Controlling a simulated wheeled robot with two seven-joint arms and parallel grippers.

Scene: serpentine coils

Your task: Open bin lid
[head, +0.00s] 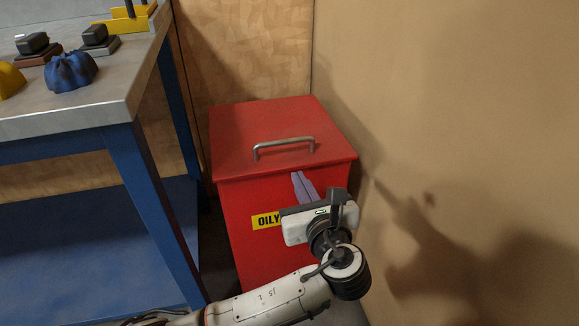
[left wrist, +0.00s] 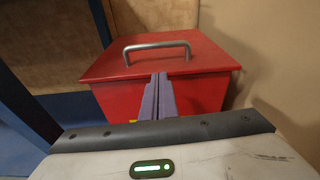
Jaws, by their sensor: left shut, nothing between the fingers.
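The red bin (head: 247,240) stands in the corner, with a yellow label reading "OILY" on its front, partly hidden by my gripper. Its red lid (head: 235,135) lies closed on top, and a grey metal handle (head: 284,146) arches over the lid. In the left wrist view, the lid (left wrist: 110,68) and handle (left wrist: 157,45) lie just beyond my fingers. My left gripper (head: 299,178) is shut and empty, its purple fingers in front of the bin near the lid's front edge. I cannot tell whether they touch it. My right gripper is not in view.
A workbench (head: 110,110) with blue legs stands left of the bin, holding a blue cloth (head: 70,71) and dark blocks on its top. A beige wall (head: 450,100) rises close on the bin's right. A wood-panelled wall (head: 240,50) is behind it.

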